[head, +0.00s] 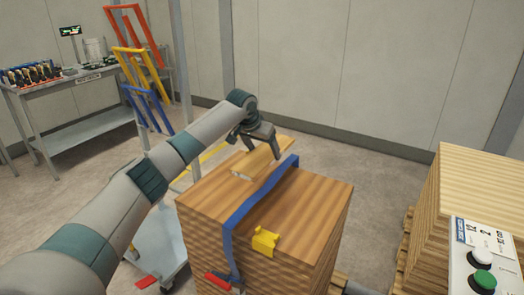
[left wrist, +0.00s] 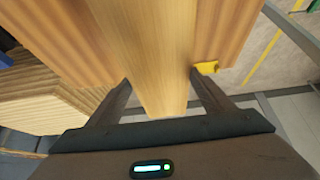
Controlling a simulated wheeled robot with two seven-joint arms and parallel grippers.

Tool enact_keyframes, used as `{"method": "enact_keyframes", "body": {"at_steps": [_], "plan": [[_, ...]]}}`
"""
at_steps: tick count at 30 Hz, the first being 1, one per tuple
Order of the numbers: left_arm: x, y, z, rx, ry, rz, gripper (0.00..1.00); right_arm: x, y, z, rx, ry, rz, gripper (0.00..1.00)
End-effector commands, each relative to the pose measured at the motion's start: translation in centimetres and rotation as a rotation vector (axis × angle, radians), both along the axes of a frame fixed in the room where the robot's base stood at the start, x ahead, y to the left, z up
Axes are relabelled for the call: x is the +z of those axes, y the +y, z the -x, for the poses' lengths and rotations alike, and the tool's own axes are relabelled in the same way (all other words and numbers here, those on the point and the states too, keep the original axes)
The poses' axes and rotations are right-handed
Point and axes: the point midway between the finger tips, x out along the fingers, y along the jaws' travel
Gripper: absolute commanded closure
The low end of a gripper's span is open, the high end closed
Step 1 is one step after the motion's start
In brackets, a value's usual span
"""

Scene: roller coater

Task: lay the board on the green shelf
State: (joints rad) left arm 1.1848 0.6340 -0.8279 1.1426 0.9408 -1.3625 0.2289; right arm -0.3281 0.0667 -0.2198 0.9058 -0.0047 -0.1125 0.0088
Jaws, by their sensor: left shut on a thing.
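My left gripper (head: 258,136) is shut on a light wooden board (head: 263,157), above the back edge of a strapped wood stack (head: 300,205). In the left wrist view the board (left wrist: 148,55) runs lengthwise between the two fingers of the gripper (left wrist: 160,92). I cannot tell whether the board touches the stack below it. A rack with red (head: 138,25), yellow (head: 140,70) and blue (head: 147,108) frames stands behind my left arm. I make out no green shelf; my arm hides part of the rack. My right gripper is not in view.
A blue strap (head: 258,200) and a yellow clip (head: 265,241) are on the stack. A pale wood stack (head: 480,185) and a button panel (head: 485,255) stand at right. A grey workbench (head: 85,78) with tools is at back left. Open floor lies behind the stack.

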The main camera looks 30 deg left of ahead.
Motion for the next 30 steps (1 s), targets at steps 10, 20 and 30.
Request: {"method": "enact_keyframes", "body": {"at_steps": [10, 20, 30], "plan": [[1.5, -2.4, 1.4, -0.004, 0.005, 0.0, 0.58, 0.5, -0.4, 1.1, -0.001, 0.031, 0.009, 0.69], [4.9, -9.8, 8.4, 0.008, 0.028, -0.009, 0.58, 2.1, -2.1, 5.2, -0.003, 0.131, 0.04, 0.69], [8.1, -16.3, 19.7, 0.04, 0.027, -0.017, 0.58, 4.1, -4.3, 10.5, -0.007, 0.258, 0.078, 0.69]]}}
